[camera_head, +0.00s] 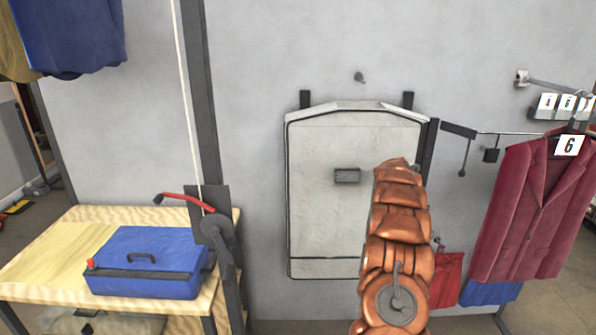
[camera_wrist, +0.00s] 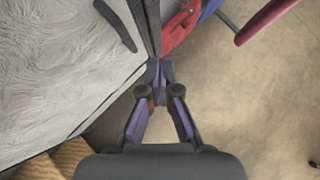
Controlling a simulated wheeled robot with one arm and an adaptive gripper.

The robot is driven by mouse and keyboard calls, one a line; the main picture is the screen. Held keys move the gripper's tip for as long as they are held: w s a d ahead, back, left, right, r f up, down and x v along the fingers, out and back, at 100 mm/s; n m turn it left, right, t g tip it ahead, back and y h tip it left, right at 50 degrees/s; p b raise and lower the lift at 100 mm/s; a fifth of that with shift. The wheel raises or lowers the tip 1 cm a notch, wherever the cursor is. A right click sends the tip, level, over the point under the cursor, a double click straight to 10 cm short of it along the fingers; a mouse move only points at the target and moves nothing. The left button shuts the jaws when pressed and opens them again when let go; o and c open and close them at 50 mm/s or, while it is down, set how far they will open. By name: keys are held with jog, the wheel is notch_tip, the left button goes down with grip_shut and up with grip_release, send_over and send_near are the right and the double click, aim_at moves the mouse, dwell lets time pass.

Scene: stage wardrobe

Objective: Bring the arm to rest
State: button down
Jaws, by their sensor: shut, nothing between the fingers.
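My gripper (camera_wrist: 161,78) shows in the wrist view with its dark, purple-sided fingers brought together at the tips. It is shut and empty. It hangs above the plain floor, beside a pale rough-surfaced panel (camera_wrist: 60,75) on the left of that view. I cannot make out the gripper in the head view.
In the head view, a pale wall panel (camera_head: 315,220) is at the middle. A maroon jacket (camera_head: 522,225) hangs at right.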

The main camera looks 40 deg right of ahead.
jog(key=w+a+r+m+y, duration=0.1)
jog(key=a+r+m, duration=0.1)
jog(key=a, duration=0.8)
jog(key=w+a+r+m+y, duration=0.2)
jog(key=a+r+m, duration=0.1)
jog(key=a, duration=0.7)
jog(key=w+a+r+m+y, duration=0.1)
jog(key=a+r+m, duration=0.1)
jog(key=a, duration=0.8)
jog(key=s+a+r+m+y, duration=0.1)
jog(key=s+a+m, duration=0.25)
jog(key=a, duration=0.65)
jog(key=s+a+r+m+y, duration=0.15)
jog(key=s+a, duration=0.25)
jog(key=a, duration=0.5)
jog(key=s+a+f+m+g+y, duration=0.1)
jog(key=s+a+m, duration=0.3)
jog(key=s+a, duration=0.7)
jog(key=s+a+f+m+g+y, duration=0.1)
jog(key=s+a+m, duration=0.3)
jog(key=s+a, duration=0.7)
jog(key=s+g, duration=0.1)
jog(key=s, duration=0.4)
jog(key=shift+f+g, duration=0.3)
jog(key=shift+s+a, duration=0.1)
jog(key=shift+a, duration=0.05)
